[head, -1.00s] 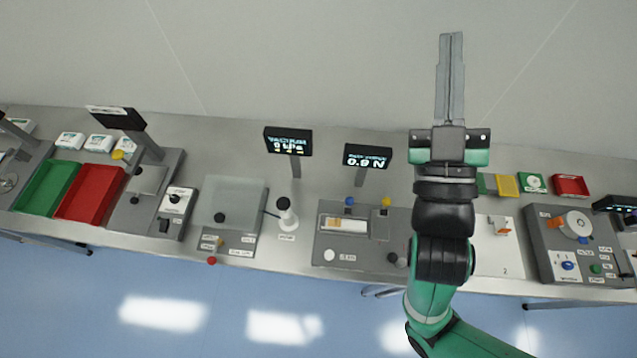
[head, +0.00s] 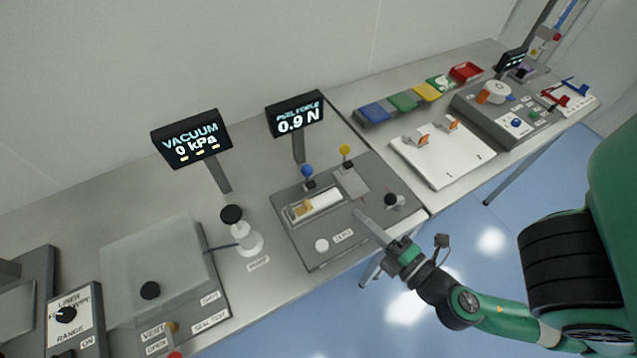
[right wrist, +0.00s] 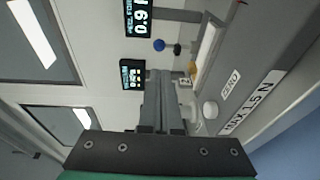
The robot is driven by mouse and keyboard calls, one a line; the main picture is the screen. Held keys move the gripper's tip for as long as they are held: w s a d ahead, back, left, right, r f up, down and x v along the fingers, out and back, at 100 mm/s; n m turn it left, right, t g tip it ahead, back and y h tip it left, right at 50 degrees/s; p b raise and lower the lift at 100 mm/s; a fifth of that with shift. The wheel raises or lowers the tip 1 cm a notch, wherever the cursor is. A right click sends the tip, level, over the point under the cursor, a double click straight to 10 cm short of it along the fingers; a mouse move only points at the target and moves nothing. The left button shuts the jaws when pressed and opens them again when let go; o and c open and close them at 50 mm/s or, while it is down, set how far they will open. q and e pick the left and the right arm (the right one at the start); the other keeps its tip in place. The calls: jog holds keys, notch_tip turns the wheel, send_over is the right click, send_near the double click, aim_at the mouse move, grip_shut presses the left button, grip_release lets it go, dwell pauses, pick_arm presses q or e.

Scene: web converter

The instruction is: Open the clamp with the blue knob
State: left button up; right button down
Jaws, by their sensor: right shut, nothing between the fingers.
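The peel tester (head: 345,237) is a grey box on the bench. The blue knob (head: 307,171) stands on a lever at its back left edge, by the clamp over a pale strip (head: 315,205). A yellow knob (head: 345,150) stands to its right. My right gripper (head: 358,212) is shut and empty at the tester's front right, its fingers pointing back and left, apart from the blue knob. In the right wrist view the shut fingers (right wrist: 161,75) point toward the tester's far side, and the blue knob (right wrist: 159,45) shows beyond their tips. My left gripper is not in view.
The peel force display (head: 296,115) stands behind the tester. A black knob (head: 394,200) is to the right of my fingers. A white pump (head: 245,238) is at left. A white board (head: 450,155) with orange-handled pieces lies at right. Bare bench lies behind the tester.

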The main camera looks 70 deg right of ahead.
jog(key=shift+p+x, duration=1)
jog(key=shift+p, duration=0.25)
jog(key=p, duration=0.7)
send_near(311, 172)
jog(key=x, duration=0.5)
jog(key=shift+w+d+f, duration=0.15)
jog(key=shift+w+f, duration=0.05)
jog(key=shift+w, duration=0.1)
jog(key=shift+w+d+f, duration=0.15)
jog(key=shift+w+d, duration=0.1)
jog(key=shift+w, duration=0.25)
jog(key=shift+w+d+r+p, duration=0.3)
jog(key=shift+w+d+p, duration=0.2)
jog(key=shift+w, duration=0.15)
jog(key=shift+f, duration=0.15)
